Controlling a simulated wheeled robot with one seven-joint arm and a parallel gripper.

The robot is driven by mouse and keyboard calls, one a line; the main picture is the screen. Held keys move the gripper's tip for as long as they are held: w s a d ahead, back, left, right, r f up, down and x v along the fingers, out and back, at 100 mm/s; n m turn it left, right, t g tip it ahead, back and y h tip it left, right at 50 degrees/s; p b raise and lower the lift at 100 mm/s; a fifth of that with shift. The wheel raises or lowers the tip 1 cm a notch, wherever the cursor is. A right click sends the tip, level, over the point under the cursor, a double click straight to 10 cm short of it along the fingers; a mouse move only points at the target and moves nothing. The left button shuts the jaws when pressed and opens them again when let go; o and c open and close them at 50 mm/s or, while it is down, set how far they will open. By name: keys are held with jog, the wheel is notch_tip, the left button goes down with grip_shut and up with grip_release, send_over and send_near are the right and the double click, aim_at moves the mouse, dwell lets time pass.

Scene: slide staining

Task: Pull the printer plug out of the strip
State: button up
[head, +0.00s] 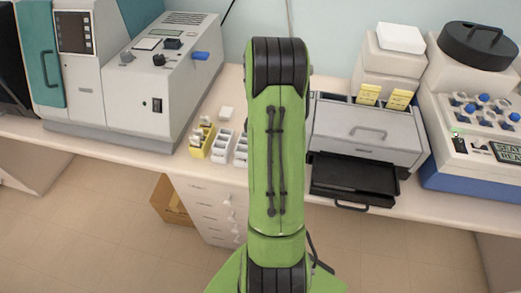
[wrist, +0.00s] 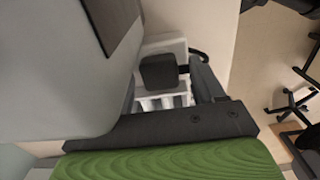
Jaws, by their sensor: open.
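In the wrist view a dark grey block-shaped plug (wrist: 159,71) stands on a pale strip (wrist: 165,46), with a dark cable curving off to the right. I cannot read a label to tell whether it is the printer's plug. In the head view my green arm hides the gripper, plug and strip.
A large grey body (wrist: 60,70) crowds the wrist view's left side. In the head view, a grey machine (head: 165,85), yellow rack (head: 200,145) and white rack (head: 221,148) stand left of my arm. A grey unit with a black tray (head: 352,182) stands right.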

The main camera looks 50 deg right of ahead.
jog(key=shift+c, duration=0.3)
dwell(0.6)
grip_shut()
jog(key=shift+r+p, duration=2.15)
jog(key=shift+r, duration=0.9)
